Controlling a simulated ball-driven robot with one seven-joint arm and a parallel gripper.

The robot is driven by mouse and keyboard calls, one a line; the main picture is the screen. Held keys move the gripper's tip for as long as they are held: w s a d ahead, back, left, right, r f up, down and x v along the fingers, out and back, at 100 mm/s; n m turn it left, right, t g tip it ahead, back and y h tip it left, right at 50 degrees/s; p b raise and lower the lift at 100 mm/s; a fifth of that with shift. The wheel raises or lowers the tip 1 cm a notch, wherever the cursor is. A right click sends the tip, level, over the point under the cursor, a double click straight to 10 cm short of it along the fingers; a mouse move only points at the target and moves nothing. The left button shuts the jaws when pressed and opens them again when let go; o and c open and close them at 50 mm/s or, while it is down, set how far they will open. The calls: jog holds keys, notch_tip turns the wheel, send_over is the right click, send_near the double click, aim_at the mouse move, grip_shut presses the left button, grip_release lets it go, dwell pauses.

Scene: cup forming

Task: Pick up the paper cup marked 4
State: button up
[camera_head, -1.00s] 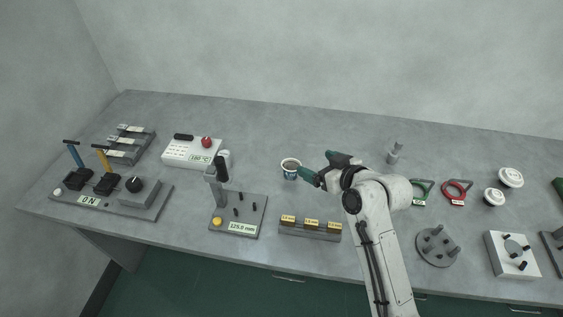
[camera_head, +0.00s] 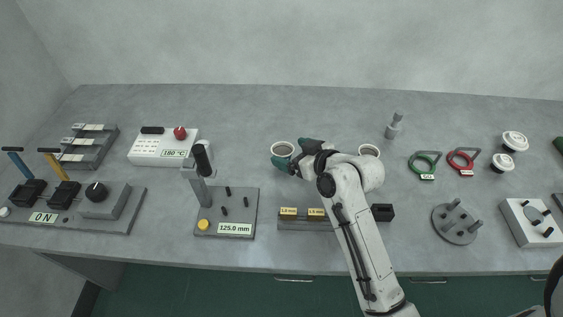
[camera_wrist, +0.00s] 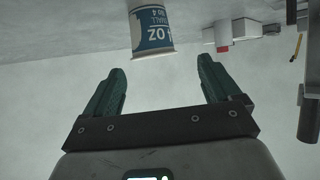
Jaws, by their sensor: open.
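In the wrist view the cup (camera_wrist: 152,30) appears upside down, with a blue label reading "OZ" and a small line that seems to end in 4. My gripper (camera_wrist: 161,64) is open and empty, its two green fingers pointing at the cup. The cup lies ahead of the fingertips, roughly between their lines. In the head view the fingers partly cover the cup's lower side.
A gauge stand (camera_head: 227,212) is front left, and a block holder (camera_head: 290,222) lies in front, partly behind my arm. A white 180 °C box (camera_head: 163,147) is further left. Bench behind the cup is clear.

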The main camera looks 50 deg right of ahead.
aim_at(277, 147)
jog(key=shift+x, duration=1.15)
jog(key=shift+d+f+p+x, duration=0.15)
jog(key=shift+p+x, duration=0.1)
jog(key=shift+x, duration=1.05)
jog(key=shift+d+f+p+x, duration=0.15)
jog(key=shift+d+p+x, duration=0.05)
jog(key=shift+x, duration=1.05)
jog(key=shift+s, duration=0.15)
jog(key=shift+c, duration=0.4)
jog(key=c, duration=1)
jog(key=shift+o, duration=0.2)
jog(key=shift+r, duration=0.1)
